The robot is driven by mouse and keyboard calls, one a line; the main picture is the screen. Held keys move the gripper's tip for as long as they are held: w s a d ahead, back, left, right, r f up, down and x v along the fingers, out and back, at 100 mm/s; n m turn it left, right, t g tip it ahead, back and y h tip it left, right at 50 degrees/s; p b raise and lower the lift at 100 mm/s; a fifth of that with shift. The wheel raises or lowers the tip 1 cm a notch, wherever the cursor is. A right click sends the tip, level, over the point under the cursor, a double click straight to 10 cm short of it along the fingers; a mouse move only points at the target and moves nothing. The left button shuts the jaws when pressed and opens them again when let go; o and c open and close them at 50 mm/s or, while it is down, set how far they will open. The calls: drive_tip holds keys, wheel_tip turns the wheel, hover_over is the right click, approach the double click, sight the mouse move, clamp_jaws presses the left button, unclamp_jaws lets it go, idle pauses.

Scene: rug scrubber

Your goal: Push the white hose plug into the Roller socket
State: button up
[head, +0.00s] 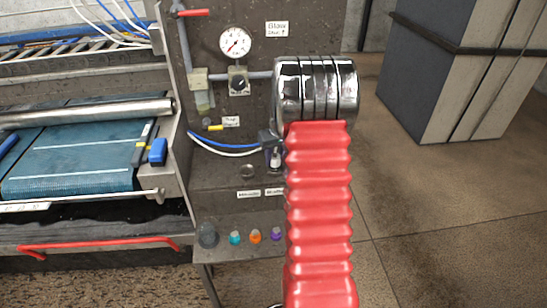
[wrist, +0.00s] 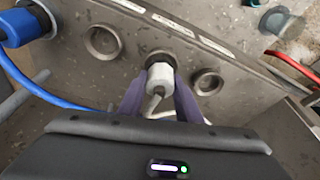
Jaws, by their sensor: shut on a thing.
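The white hose plug (wrist: 159,79) is between the two dark purple fingers of my gripper (wrist: 160,88), which is shut on it. Its front end is at the middle round socket (wrist: 159,55) of the panel and overlaps it in the wrist view. I cannot tell how deep it sits. Two other round sockets are empty, one to the left (wrist: 102,40) and one to the right (wrist: 207,82). White labels (wrist: 173,22) run along above the sockets, too blurred to read, so I cannot tell which is Roller. In the head view my arm hides most of the gripper.
A blue plug (wrist: 17,29) on a blue hose stands left of the sockets. The head view shows a gauge (head: 235,42), a red-handled valve (head: 193,13) and several coloured knobs (head: 255,236) on the machine. A grey block (head: 455,75) stands at the right; floor between is clear.

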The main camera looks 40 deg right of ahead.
idle(0.3)
drive_tip(key=o, duration=1.3)
drive_tip(key=shift+c, duration=0.2)
drive_tip(key=v, duration=1.3)
drive_tip(key=shift+r, duration=0.3)
drive_tip(key=shift+s+a, duration=0.1)
drive_tip(key=shift+s, duration=0.05)
